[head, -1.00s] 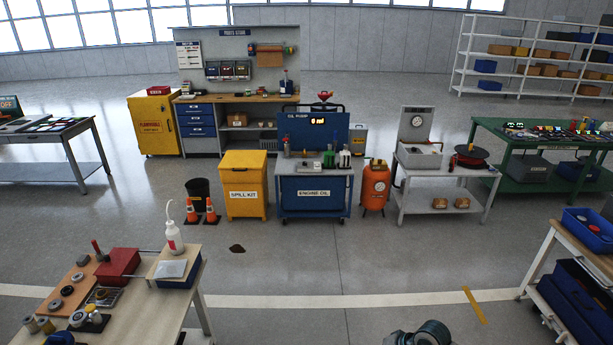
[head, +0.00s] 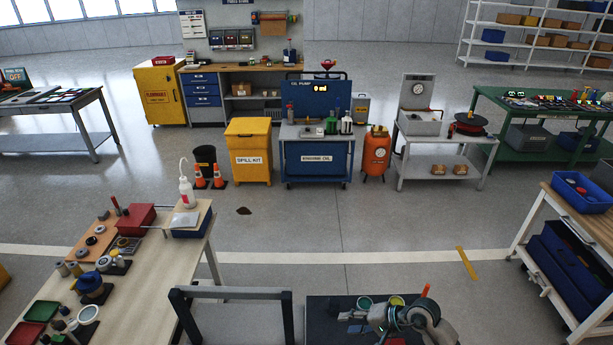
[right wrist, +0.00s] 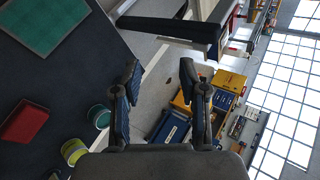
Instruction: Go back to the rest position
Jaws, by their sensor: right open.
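My right gripper (head: 378,318) is low in the head view, over a dark-topped surface (head: 322,308) at the bottom edge. In the right wrist view my right gripper (right wrist: 166,82) has its two dark fingers wide apart, with nothing between them. It points out over the hangar floor, beside the dark surface (right wrist: 100,55). My left gripper is not in view.
On the dark surface are a teal cup (right wrist: 99,116), a yellow cup (right wrist: 74,151), a red block (right wrist: 24,122) and a green mat (right wrist: 45,20). A grey-black frame (head: 232,292) stands left. A wooden bench (head: 150,270) is farther left, a blue-bin cart (head: 560,225) right.

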